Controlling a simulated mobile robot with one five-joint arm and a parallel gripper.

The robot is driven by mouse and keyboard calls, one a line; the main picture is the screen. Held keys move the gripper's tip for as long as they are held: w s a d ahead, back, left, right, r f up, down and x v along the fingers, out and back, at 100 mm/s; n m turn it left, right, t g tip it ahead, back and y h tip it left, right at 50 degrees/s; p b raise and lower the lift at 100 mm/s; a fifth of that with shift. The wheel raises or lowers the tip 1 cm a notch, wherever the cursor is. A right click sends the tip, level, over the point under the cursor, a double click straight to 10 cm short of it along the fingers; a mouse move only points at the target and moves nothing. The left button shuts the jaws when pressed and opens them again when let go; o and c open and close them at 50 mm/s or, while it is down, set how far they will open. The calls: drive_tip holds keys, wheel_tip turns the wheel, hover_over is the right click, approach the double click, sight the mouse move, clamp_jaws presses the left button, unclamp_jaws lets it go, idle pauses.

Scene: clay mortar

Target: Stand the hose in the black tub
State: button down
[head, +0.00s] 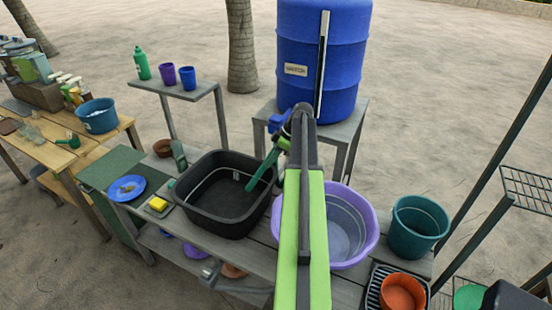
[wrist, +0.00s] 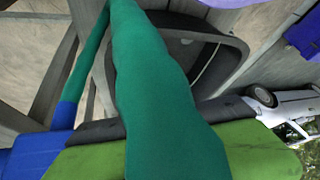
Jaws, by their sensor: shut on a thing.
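The green hose (head: 265,168) slants down and left from my gripper (head: 284,144), with its lower end over the inside of the black tub (head: 200,220). I cannot tell whether that end touches the tub floor. A blue part shows near the gripper in the head view. My gripper is shut on the hose. In the wrist view the hose (wrist: 155,90) fills the middle, close to the camera, and hides much of the jaws. The black tub (wrist: 238,60) shows behind it there. The tub stands on the grey bench, with a pale line inside its wall.
A purple basin (head: 367,222) stands right of the tub, partly behind my arm. A teal bucket (head: 418,226) is farther right. A blue barrel (head: 322,55) stands behind on a grey stand (head: 352,108).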

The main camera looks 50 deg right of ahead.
sight(260, 174)
drive_tip(key=b+x, duration=0.7)
drive_tip(key=x, duration=0.2)
drive_tip(key=c, duration=1.1)
unclamp_jaws()
drive_tip(key=shift+o, duration=0.2)
drive_tip(key=o, duration=0.8)
drive_tip(key=shift+s, duration=0.1)
